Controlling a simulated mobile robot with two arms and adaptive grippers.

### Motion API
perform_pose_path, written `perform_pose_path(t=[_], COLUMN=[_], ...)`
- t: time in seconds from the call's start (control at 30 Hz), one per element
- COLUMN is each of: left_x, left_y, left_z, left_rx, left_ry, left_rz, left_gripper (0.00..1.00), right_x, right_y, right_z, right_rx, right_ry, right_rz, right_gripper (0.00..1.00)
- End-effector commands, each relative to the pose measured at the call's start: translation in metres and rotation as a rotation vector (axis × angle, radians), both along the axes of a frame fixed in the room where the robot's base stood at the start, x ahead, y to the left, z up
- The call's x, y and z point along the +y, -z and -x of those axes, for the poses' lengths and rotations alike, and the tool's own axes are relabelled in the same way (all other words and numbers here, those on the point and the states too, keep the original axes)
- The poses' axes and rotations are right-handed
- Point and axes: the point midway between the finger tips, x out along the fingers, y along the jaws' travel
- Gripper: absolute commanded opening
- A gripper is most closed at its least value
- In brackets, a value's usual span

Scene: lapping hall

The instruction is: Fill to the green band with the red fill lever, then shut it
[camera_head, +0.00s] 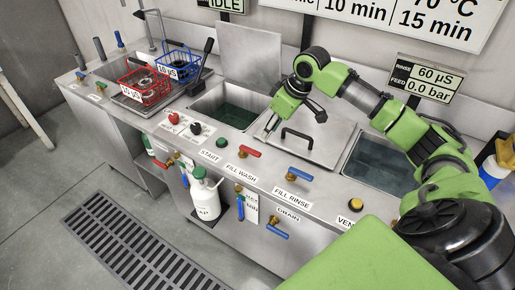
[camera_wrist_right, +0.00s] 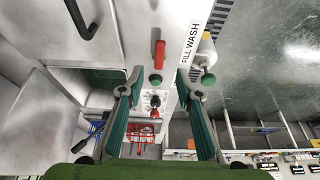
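The red fill lever (camera_head: 250,151) sits beside the FILL WASH label on the front ledge, its handle lying along the ledge. It also shows in the right wrist view (camera_wrist_right: 159,55), ahead of the fingertips. My right gripper (camera_head: 293,120) is above the counter behind the lever, by the lid. In the wrist view my right gripper (camera_wrist_right: 157,80) is open, with nothing between its fingers. The wash tank (camera_head: 216,97) is partly open and shows dark green inside. I cannot make out a green band. My left gripper is not in view.
A closed lid with a black handle (camera_head: 299,134) lies right of the wash tank. A blue FILL RINSE lever (camera_head: 299,175) and a green START button (camera_head: 221,142) share the ledge. Red (camera_head: 147,88) and blue baskets stand at the left.

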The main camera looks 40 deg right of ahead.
Motion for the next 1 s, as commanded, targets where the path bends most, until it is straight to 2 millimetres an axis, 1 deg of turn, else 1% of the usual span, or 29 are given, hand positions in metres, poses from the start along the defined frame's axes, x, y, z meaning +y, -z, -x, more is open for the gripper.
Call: perform_pose_path(t=[0.03,0.3,0.5,0.7,0.97,1.0], left_x=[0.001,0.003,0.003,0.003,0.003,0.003], left_y=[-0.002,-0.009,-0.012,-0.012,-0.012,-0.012], left_z=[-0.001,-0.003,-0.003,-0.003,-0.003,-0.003], left_rx=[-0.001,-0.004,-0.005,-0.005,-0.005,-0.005], left_ry=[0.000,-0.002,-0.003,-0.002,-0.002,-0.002], left_rz=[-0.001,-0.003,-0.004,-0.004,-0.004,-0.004], left_gripper=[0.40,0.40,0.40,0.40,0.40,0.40], right_x=[0.003,0.011,0.016,0.017,0.017,0.017], right_y=[0.009,0.063,0.093,0.106,0.108,0.108], right_z=[-0.003,-0.024,-0.035,-0.041,-0.041,-0.041], right_rx=[0.003,0.002,0.000,-0.001,-0.001,-0.001], right_ry=[-0.001,-0.001,-0.001,-0.001,-0.001,-0.001], right_rz=[-0.002,-0.001,-0.001,0.001,0.002,0.002], right_gripper=[0.32,0.32,0.32,0.32,0.32,0.29])
